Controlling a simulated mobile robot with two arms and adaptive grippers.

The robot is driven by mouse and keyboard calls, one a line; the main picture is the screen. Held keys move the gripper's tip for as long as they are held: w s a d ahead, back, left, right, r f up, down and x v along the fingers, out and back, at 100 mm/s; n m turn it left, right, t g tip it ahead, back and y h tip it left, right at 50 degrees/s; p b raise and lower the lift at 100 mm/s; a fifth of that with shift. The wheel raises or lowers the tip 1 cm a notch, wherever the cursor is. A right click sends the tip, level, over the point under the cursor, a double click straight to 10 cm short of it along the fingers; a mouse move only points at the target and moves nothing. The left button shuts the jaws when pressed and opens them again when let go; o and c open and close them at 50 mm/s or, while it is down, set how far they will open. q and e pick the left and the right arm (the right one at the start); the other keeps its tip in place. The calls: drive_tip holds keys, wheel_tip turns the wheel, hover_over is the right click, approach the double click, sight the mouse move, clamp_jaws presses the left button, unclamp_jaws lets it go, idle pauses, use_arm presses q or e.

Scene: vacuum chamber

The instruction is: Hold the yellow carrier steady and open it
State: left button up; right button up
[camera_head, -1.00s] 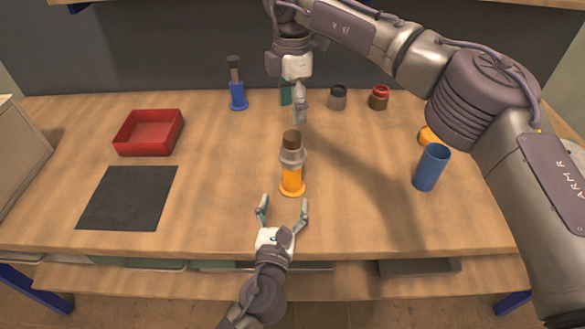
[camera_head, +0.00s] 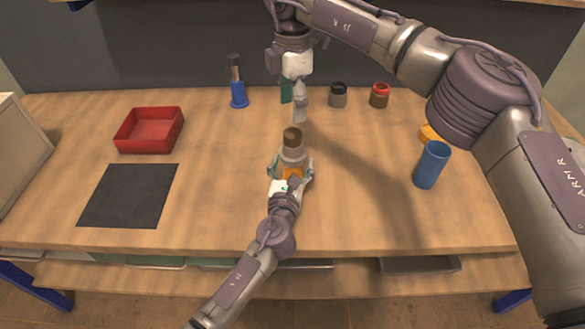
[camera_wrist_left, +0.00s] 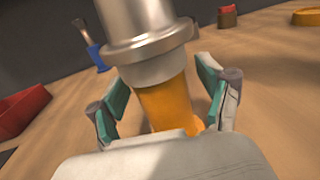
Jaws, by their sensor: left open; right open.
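The yellow carrier (camera_head: 293,174) stands upright on the table, with a grey metal collar (camera_head: 292,154) and a dark brown top (camera_head: 292,137). In the left wrist view its yellow body (camera_wrist_left: 168,104) is between the two fingers. My left gripper (camera_head: 291,168) is open around the carrier from the near side, with gaps showing beside the body in the wrist view. The carrier's base is mostly hidden by this gripper. My right gripper (camera_head: 293,103) points down behind the carrier, apart from it, and holds nothing that I can see.
A blue carrier (camera_head: 238,94) stands at the back. A red tray (camera_head: 150,146) and a dark mat (camera_head: 128,196) lie left. A blue cup (camera_head: 432,165) stands right, near a partly hidden yellow thing (camera_head: 428,133). A grey jar (camera_head: 338,95) and a red-topped jar (camera_head: 379,96) stand behind.

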sight(293, 133)
use_arm(q)
clamp_jaws()
use_arm(e)
drive_tip(key=m, duration=0.3)
drive_tip(key=shift+m, duration=0.4)
drive_tip(key=shift+f, duration=0.25)
drive_tip(key=shift+m, duration=0.3)
wheel_tip(293, 133, down, 8)
drive_tip(key=shift+r, duration=0.25)
